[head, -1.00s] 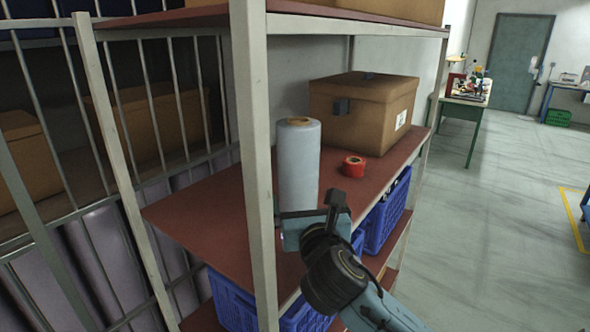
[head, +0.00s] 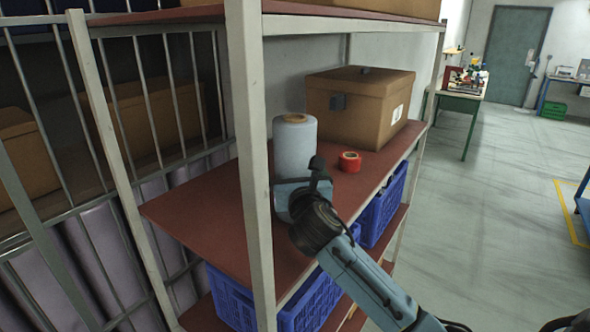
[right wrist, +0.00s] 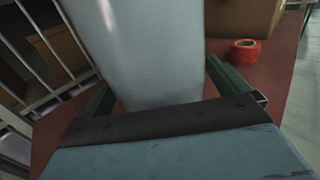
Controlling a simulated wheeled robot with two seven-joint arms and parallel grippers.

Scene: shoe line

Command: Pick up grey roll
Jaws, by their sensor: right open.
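The grey roll (head: 295,142) stands upright on the red-brown middle shelf (head: 200,212), near the front post. In the right wrist view the roll (right wrist: 145,50) fills the upper middle. My right gripper (head: 297,186) is in front of the roll in the head view and hides its lower part. In the right wrist view the right gripper (right wrist: 170,98) is open, with one green finger on each side of the roll's lower part. I cannot tell whether the fingers touch it. My left gripper is not in view.
A red tape roll (head: 350,162) lies right of the grey roll, and a brown box (head: 362,108) stands behind it. A pale shelf post (head: 252,170) rises close on the left. Blue crates (head: 382,208) sit on the shelf below.

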